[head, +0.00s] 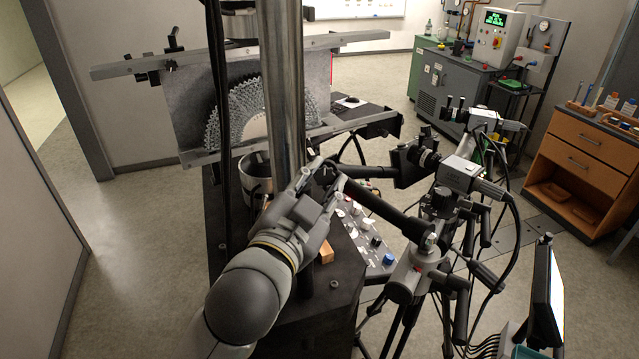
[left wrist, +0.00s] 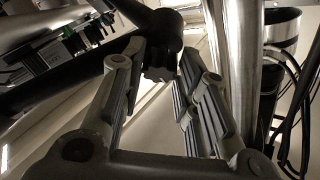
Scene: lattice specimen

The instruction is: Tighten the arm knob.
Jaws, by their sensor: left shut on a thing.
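The arm knob (left wrist: 160,68) is a small dark ribbed knob at the end of a black arm in the left wrist view. It sits between the fingertips of my left gripper (left wrist: 158,58), which is shut on it. In the head view my left gripper (head: 328,172) is at the upper left end of the black support arm (head: 385,208), just right of the steel column. There the fingers mostly hide the knob. Whether the knob is tight cannot be seen. My right gripper is not in view.
A shiny steel column (head: 282,90) stands close beside my left gripper. Behind it is the grey lattice specimen (head: 240,108) between metal bars. Cameras on tripods (head: 462,175) with cables crowd the right. A control panel (head: 375,250) lies below the arm. Open floor is at left.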

